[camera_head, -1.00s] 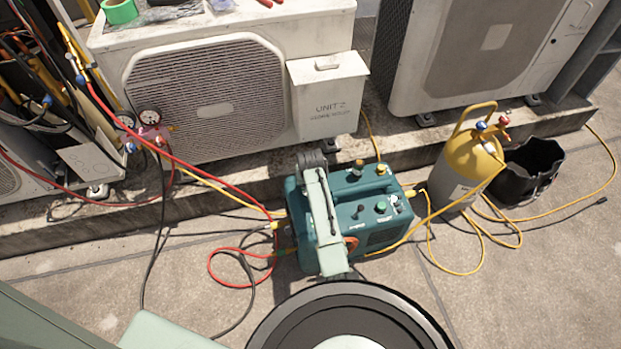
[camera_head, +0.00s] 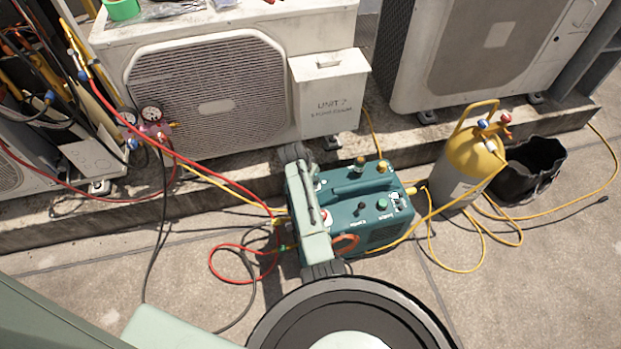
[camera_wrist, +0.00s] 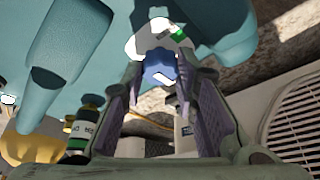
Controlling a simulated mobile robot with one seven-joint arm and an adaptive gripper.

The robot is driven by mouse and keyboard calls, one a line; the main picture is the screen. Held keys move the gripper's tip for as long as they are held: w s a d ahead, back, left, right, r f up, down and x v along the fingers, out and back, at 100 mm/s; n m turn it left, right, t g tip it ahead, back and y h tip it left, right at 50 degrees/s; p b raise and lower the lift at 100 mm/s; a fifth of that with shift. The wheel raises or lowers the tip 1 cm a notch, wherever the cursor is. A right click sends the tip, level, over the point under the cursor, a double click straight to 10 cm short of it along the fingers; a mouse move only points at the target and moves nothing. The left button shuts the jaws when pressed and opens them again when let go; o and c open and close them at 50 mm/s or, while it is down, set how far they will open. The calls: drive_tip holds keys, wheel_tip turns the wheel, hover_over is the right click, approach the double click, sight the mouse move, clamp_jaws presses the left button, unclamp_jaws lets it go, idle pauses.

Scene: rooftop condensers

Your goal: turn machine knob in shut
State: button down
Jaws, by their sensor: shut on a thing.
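The teal machine (camera_head: 372,188) stands on the ground in front of the condenser units. My arm crosses its left part in the head view and hides some of it. My gripper (camera_head: 294,153) is at the machine's far left edge, with its fingertips not clearly visible there. In the wrist view my gripper (camera_wrist: 159,78) is shut on a blue knob (camera_wrist: 158,67), with one finger on either side. A white plate with a green mark lies just behind the knob. The knob's turn position cannot be read. A black fitting with a green band (camera_wrist: 84,128) shows at lower left.
Red and yellow hoses join the machine at its left. A yellow-topped cylinder (camera_head: 470,165) and a black bucket (camera_head: 527,170) stand to the right. Condenser units (camera_head: 215,90) stand behind on a concrete ledge. A gauge set (camera_head: 150,122) hangs at left.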

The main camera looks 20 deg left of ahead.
drive_tip(key=shift+w, duration=0.1)
drive_tip(key=c, duration=1.3)
unclamp_jaws()
drive_tip(key=v, duration=1.2)
drive_tip(key=shift+a+r, duration=0.1)
